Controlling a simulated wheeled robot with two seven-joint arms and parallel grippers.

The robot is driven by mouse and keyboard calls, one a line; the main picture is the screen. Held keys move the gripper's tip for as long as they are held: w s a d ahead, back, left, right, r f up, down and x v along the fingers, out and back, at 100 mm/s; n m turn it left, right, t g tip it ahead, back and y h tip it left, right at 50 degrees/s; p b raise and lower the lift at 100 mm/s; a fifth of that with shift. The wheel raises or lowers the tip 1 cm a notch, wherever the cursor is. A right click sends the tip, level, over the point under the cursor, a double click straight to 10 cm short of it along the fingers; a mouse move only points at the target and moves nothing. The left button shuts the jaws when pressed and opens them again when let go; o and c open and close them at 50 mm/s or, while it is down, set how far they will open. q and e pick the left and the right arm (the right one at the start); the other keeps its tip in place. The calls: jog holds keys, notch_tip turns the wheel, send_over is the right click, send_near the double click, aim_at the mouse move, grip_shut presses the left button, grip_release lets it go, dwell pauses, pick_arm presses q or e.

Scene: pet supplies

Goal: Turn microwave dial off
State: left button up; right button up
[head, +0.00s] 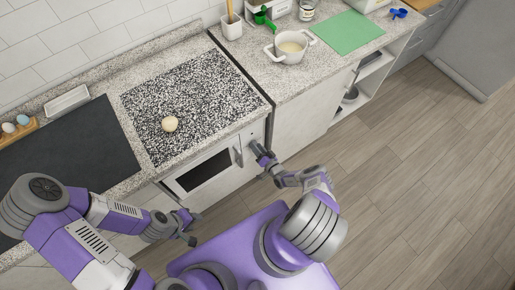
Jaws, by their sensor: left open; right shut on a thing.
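The microwave (201,172) is built into the counter front below the speckled top, with a dark window and a vertical handle (237,153) on its right side. My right gripper (257,148) is at the control panel just right of the handle and is shut on the dial, which is mostly hidden behind the fingers. The dial's setting cannot be read. My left gripper (192,229) is open and empty, low in front of the cabinet and apart from the microwave.
A white pot (290,47), a utensil holder (231,26) and a green mat (347,32) are on the right counter. The wooden floor (420,170) to the right is clear.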

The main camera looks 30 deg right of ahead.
jog(key=o, duration=1.1)
jog(key=shift+c, duration=0.2)
jog(key=shift+s, duration=0.1)
jog(key=s+p, duration=0.2)
jog(key=s, duration=0.5)
jog(key=shift+s+d+r, duration=0.15)
jog(key=shift+d+r, duration=0.15)
jog(key=shift+r, duration=0.05)
